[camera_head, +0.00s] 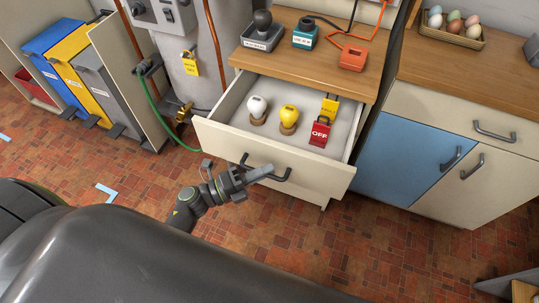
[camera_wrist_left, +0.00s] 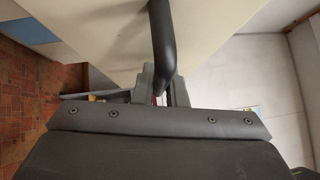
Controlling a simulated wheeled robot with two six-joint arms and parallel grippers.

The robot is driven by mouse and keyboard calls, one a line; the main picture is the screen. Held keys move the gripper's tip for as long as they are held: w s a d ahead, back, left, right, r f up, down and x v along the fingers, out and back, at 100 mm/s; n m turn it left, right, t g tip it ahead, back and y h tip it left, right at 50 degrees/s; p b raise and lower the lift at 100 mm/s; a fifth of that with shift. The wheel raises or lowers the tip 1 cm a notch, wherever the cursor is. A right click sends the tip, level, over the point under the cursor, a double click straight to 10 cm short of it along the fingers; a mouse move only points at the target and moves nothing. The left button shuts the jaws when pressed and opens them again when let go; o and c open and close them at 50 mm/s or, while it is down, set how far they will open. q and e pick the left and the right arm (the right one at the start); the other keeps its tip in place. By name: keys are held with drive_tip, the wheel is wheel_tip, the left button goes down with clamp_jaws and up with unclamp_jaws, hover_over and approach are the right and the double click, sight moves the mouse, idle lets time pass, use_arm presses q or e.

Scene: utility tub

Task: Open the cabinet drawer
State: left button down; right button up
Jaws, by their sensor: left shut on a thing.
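The cabinet drawer (camera_head: 215,139) is pulled well out, and its inside shows in the head view. Its dark bar handle (camera_head: 283,179) is on the cream front. My left gripper (camera_head: 262,171) is at the left part of this handle, shut on it. In the left wrist view the dark handle (camera_wrist_left: 162,40) runs down between the two fingers of my left gripper (camera_wrist_left: 160,85). My right gripper is in neither view.
In the drawer lie a white bulb (camera_head: 257,107), a yellow bulb (camera_head: 289,116), a red OFF tag (camera_head: 320,133) and a yellow tag (camera_head: 330,106). A blue door cabinet (camera_head: 410,160) stands at right. Brick floor in front is clear.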

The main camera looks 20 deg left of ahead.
use_arm(q)
drive_tip(key=s, duration=0.6)
drive_tip(key=shift+p, duration=0.35)
drive_tip(key=shift+s+a, duration=0.1)
drive_tip(key=c, duration=1.5)
unclamp_jaws()
drive_tip(key=b+v, duration=0.4)
drive_tip(key=v, duration=1.3)
drive_tip(key=shift+s+a+f, duration=0.1)
drive_tip(key=shift+a, duration=0.1)
